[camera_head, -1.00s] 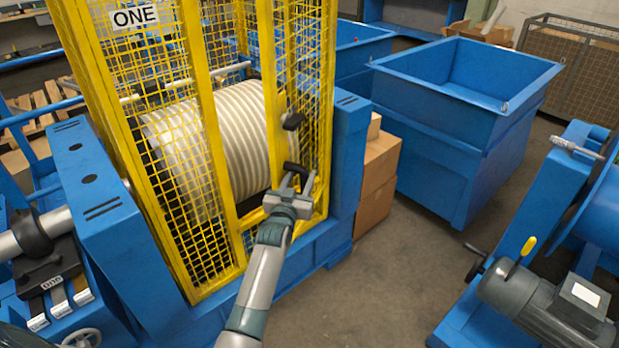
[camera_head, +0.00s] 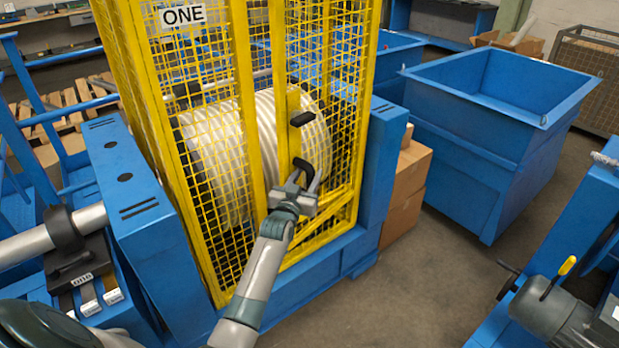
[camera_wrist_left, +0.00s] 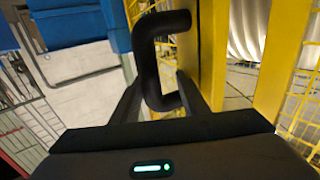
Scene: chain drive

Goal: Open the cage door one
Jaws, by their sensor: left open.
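Cage door one (camera_head: 324,120) is a yellow mesh panel on the cage labelled ONE (camera_head: 183,16). It appears ajar: a narrow gap between its handle-side post and the neighbouring yellow post shows the pale ribbed drum (camera_head: 268,125). A black C-shaped handle (camera_wrist_left: 151,62) sits on the door's edge post; its upper end shows in the head view (camera_head: 303,118). My left gripper (camera_head: 300,185) is at the handle's lower end. In the wrist view its open fingers (camera_wrist_left: 160,100) stand on either side of the handle's lower part; contact cannot be told. My right gripper is out of view.
Blue machine frames (camera_head: 140,205) flank the cage. Cardboard boxes (camera_head: 405,190) and a large blue bin (camera_head: 490,130) stand to the right. Another blue machine with a grey motor (camera_head: 555,315) is at lower right. Bare floor (camera_head: 430,285) lies between.

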